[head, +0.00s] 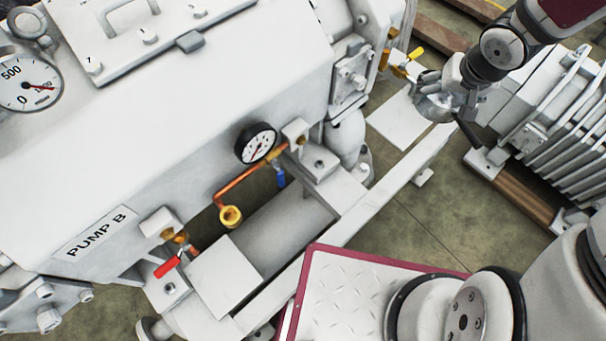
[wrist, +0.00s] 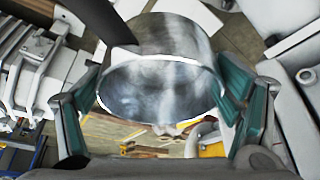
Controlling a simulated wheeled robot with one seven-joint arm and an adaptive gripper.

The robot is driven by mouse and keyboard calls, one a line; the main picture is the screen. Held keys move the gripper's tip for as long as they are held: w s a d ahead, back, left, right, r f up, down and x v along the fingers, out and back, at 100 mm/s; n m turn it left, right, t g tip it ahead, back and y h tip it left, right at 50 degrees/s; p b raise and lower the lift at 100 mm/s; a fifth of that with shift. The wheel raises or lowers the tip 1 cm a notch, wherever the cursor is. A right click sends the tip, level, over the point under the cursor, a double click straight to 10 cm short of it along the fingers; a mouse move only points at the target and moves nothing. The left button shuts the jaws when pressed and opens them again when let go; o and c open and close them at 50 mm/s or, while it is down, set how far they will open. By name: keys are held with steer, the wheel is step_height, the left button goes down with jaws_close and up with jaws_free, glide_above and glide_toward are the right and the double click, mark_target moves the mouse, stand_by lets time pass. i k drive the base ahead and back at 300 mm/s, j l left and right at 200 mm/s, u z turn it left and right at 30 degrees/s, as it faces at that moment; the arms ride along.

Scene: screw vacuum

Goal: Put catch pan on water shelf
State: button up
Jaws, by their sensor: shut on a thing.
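My gripper (head: 452,88) is at the upper right of the head view. In the wrist view its green-padded fingers (wrist: 160,95) are shut on the sides of a shiny round metal catch pan (wrist: 172,35). The pan (head: 434,106) shows small and partly hidden by the gripper in the head view, above a flat white plate (head: 394,121) below a yellow-handled valve. Another flat white plate (head: 226,276) lies beside a red-handled valve, below the brass pipe end. No label shows which plate is the water shelf.
The big white PUMP B housing (head: 200,120) fills the left. A gauge (head: 256,144), copper pipe (head: 236,188), blue handle (head: 281,177) and red handle (head: 167,267) stick out from it. A finned grey motor (head: 560,120) stands close right of my gripper. Floor (head: 425,225) shows between.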

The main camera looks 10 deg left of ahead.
mark_target(232, 288)
steer(key=k+j+z, duration=0.15)
steer(key=k+z, duration=0.2)
steer(key=k, duration=0.3)
steer(key=k+l+u, duration=0.1)
steer(key=k+u, duration=0.7)
steer(key=k+j+u, duration=0.15)
steer(key=u, duration=0.25)
steer(key=i+j+u, duration=0.15)
steer(key=u, duration=0.2)
